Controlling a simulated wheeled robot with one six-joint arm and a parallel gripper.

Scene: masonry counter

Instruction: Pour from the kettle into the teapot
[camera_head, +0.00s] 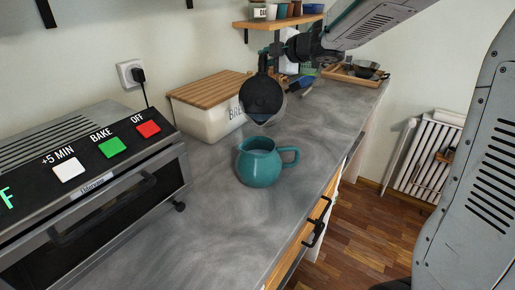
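The teal teapot (259,167) stands upright on the grey counter, open at the top, with its handle to the right. The kettle (263,97), with a round black face and a clear edge, is tilted in the air above and behind the teapot, apart from it in the picture. My gripper (277,50) is at the kettle's upper side and appears shut on its handle; the fingertips are small and partly hidden. I cannot see any liquid stream or the inside of the kettle.
A bread bin (205,116) with a wooden lid stands behind, left of the kettle. An oven (90,190) fills the left front. A wooden tray with a pan (366,69) is at the far end. The counter (225,235) around the teapot's front is clear.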

